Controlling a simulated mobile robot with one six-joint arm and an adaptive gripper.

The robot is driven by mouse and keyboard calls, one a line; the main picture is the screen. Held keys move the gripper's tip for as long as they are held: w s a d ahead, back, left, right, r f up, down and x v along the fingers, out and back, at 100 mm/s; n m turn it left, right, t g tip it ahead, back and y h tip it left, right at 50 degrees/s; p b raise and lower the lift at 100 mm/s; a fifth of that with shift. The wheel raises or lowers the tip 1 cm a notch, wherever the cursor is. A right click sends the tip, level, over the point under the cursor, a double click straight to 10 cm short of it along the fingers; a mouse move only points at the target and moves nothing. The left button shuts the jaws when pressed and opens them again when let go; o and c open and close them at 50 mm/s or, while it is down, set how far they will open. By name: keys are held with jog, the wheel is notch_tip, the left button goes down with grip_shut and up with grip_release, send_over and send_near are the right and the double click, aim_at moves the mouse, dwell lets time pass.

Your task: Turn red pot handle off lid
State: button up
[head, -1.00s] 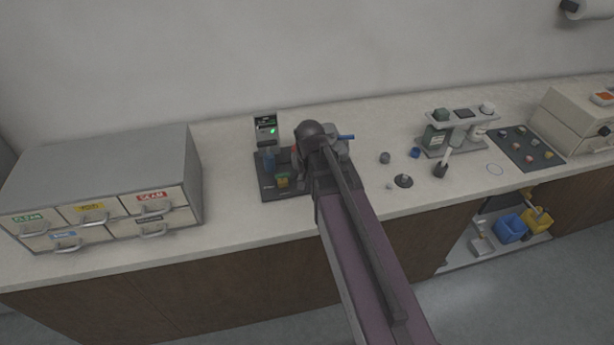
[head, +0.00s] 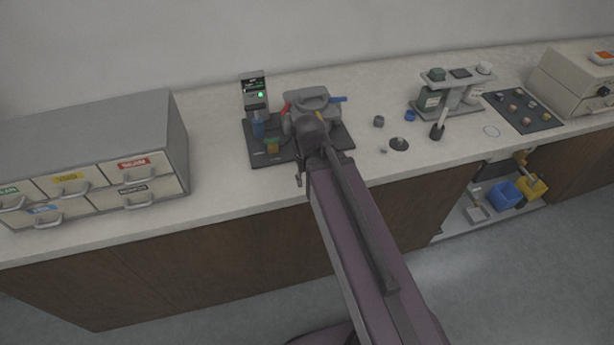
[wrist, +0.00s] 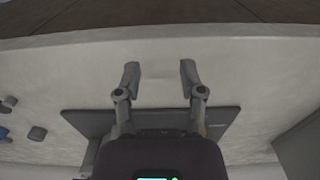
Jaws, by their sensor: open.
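The red pot handle (head: 285,108) sticks out at the left of the grey pot lid (head: 310,96) in the head view. A blue handle (head: 338,99) sticks out on the right side. The pot stands on a dark base plate (head: 340,141), which also shows in the wrist view (wrist: 95,122). My wrist hides the pot's front. My gripper (wrist: 160,75) is open with nothing between its fingers, over the counter in front of the plate. It is apart from the red handle, which I cannot see in the wrist view.
A press unit with a green light (head: 255,92) stands left of the pot. A grey drawer cabinet (head: 105,135) is further left. Small knobs, a bottle rack (head: 455,77) and a dark mat (head: 521,122) lie to the right. The counter between cabinet and plate is clear.

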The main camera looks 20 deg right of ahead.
aim_at(285, 107)
jog(key=w+r+m+p, duration=0.3)
jog(key=w+r+p, duration=0.7)
jog(key=w, duration=0.3)
jog(key=w+r+m+p, duration=0.4)
jog(key=w+r+p, duration=0.6)
jog(key=w, duration=0.3)
jog(key=shift+f, duration=0.15)
notch_tip(285, 107, down, 13)
jog(key=b, duration=1.3)
jog(key=shift+f+b, duration=0.15)
jog(key=shift+b, duration=0.15)
grip_shut()
